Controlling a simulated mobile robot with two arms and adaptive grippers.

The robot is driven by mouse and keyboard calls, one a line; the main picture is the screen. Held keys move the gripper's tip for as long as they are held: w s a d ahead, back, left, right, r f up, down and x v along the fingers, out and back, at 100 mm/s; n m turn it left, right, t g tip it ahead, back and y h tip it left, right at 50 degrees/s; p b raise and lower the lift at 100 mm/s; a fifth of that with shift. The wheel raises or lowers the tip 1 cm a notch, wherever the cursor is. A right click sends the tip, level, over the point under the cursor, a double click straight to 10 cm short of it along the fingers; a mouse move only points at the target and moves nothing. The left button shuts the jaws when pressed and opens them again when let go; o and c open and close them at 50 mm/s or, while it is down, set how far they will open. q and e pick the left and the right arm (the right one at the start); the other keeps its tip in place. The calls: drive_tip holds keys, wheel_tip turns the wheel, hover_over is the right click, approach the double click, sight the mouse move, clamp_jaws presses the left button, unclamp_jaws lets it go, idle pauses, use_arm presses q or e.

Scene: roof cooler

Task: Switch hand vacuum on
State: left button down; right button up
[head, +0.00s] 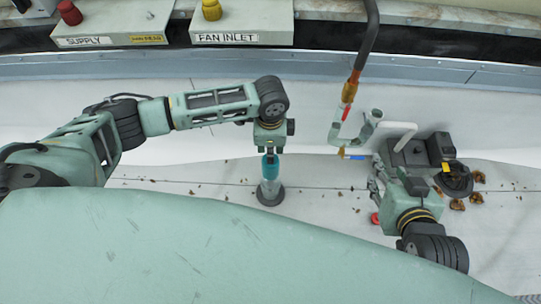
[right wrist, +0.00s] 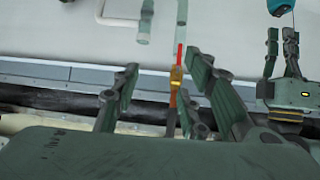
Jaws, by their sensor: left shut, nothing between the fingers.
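The hand vacuum appears to be the teal and grey upright thing (head: 270,186) with a dark round foot, on the pale roof floor in the head view. Its teal part (right wrist: 280,5) is cut off at the top right of the right wrist view. My left gripper (head: 269,147) is directly above it, pointing down, with its fingers shut and empty. I cannot tell whether they touch the vacuum. No switch can be made out. My right gripper (right wrist: 163,65) has its fingers apart with nothing held, to the right of the vacuum in the head view.
A pipe (head: 354,85) with red and orange parts comes down near my right gripper. Boxes labelled SUPPLY (head: 112,22) and FAN INLET (head: 242,20) stand behind.

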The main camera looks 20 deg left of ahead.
use_arm(q)
drive_tip(key=shift+r+p, duration=0.25)
drive_tip(key=shift+p, duration=0.05)
drive_tip(key=shift+r+p, duration=0.25)
drive_tip(key=shift+p, duration=0.05)
drive_tip(key=shift+r+p, duration=0.25)
drive_tip(key=shift+p, duration=0.05)
drive_tip(key=shift+r+p, duration=0.2)
drive_tip(key=shift+p, duration=0.1)
use_arm(e)
drive_tip(key=s+d+f+g+h, duration=0.1)
drive_tip(key=s+d+f+g, duration=0.1)
drive_tip(key=s, duration=0.4)
drive_tip(key=s+d+f+g, duration=0.2)
drive_tip(key=s+f+g, duration=0.2)
drive_tip(key=s, duration=0.2)
drive_tip(key=shift+g+h, duration=0.4)
drive_tip(key=shift+f, duration=0.1)
